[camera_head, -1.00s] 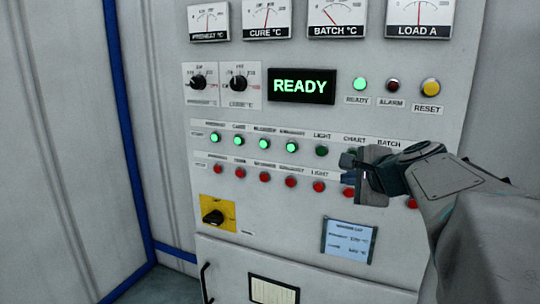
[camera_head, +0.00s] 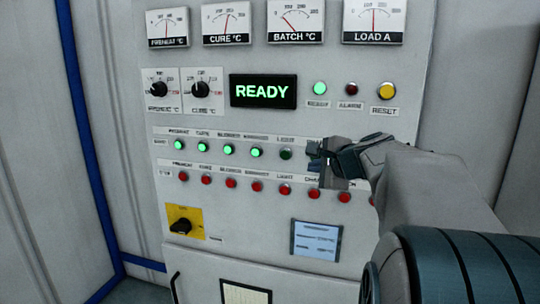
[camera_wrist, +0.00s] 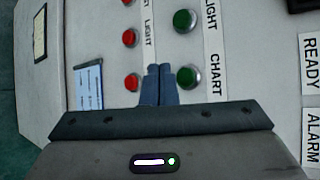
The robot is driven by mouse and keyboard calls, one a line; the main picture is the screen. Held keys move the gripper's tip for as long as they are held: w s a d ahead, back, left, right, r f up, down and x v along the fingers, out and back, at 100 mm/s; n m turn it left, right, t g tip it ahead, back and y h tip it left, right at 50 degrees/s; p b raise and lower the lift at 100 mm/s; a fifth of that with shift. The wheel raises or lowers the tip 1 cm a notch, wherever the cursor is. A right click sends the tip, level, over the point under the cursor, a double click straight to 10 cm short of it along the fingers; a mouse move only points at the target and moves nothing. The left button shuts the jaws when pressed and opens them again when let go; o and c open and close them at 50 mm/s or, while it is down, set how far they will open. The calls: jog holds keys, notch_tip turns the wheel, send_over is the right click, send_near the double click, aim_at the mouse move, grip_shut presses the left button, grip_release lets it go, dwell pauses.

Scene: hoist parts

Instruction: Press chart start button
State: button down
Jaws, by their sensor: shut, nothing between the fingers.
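The chart start button is a green button beside the CHART label in the wrist view (camera_wrist: 190,77). In the head view it is hidden behind my gripper. My gripper (camera_head: 312,156) is shut and empty, in front of the start row just right of the light start button (camera_head: 286,153). In the wrist view my shut fingertips (camera_wrist: 159,70) appear between the chart start button and a red button (camera_wrist: 132,83), closer to the green one. I cannot tell the gap between the fingertips and the panel.
A row of red buttons (camera_head: 257,187) runs below the green row. A lit READY display (camera_head: 263,91), dials and gauges are above. A yellow-plated switch (camera_head: 181,226) and a blue-framed card (camera_head: 316,241) are below. A blue post (camera_head: 90,150) stands at left.

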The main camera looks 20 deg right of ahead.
jog(key=shift+w+d, duration=0.45)
jog(key=shift+w, duration=0.2)
jog(key=shift+w+d, duration=0.45)
jog(key=shift+w, duration=0.2)
dwell(1.1)
jog(key=shift+w+d, duration=0.25)
jog(key=shift+w, duration=0.05)
jog(key=shift+w+d, duration=0.25)
jog(key=shift+w, duration=0.1)
dwell(0.8)
dwell(0.3)
jog(key=shift+s+a, duration=0.5)
jog(key=shift+s, duration=0.2)
jog(key=shift+b, duration=0.3)
jog(key=s+a, duration=0.2)
jog(key=s+b, duration=0.1)
jog(key=s, duration=0.1)
jog(key=shift+s+a, duration=0.1)
jog(key=shift+a, duration=0.3)
